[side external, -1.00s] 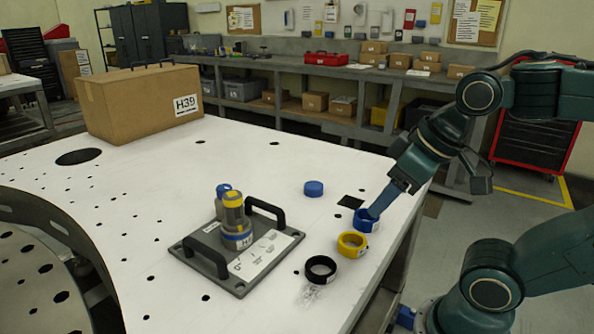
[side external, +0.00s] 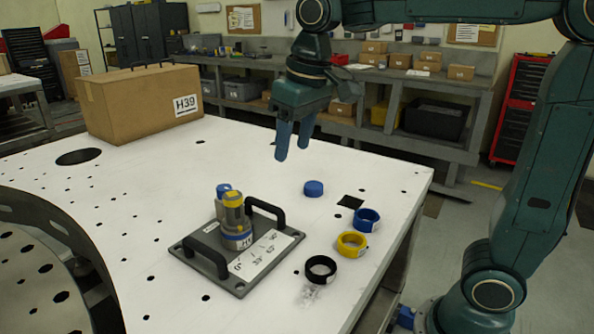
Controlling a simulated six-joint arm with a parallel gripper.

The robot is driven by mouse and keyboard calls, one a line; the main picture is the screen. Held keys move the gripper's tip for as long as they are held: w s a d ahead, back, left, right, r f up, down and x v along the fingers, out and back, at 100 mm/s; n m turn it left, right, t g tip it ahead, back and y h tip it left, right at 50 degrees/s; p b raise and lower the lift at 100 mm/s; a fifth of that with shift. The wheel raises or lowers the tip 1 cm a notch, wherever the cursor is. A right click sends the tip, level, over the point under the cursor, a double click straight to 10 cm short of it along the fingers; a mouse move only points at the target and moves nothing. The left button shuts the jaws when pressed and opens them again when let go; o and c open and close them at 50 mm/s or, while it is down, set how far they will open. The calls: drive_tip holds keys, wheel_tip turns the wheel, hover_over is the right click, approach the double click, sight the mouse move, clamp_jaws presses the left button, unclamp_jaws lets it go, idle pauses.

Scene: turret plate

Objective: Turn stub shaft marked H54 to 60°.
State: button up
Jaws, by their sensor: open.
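The stub shaft (side external: 236,222) stands upright on a dark grey turret plate (side external: 202,259) with two black handles. It has a yellow top, a grey body and a blue band low down with a label, only partly readable as H. A white scale label (side external: 266,252) with angle marks lies on the plate in front of it.
Blue (side external: 366,220), yellow (side external: 352,244) and black (side external: 320,269) rings lie right of the plate. A blue cap (side external: 313,188) lies behind them. A cardboard box (side external: 142,102) marked H39 stands at the back left. The white table (side external: 130,190) is mostly clear around the plate.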

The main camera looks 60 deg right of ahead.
drive_tip(key=g, duration=0.2)
approach(232, 194)
drive_tip(key=shift+w+f, duration=0.15)
drive_tip(key=shift+f, duration=0.05)
drive_tip(key=shift+f, duration=0.15)
drive_tip(key=shift+f, duration=4.3)
drive_tip(key=shift+c, duration=0.2)
drive_tip(key=c, duration=0.7)
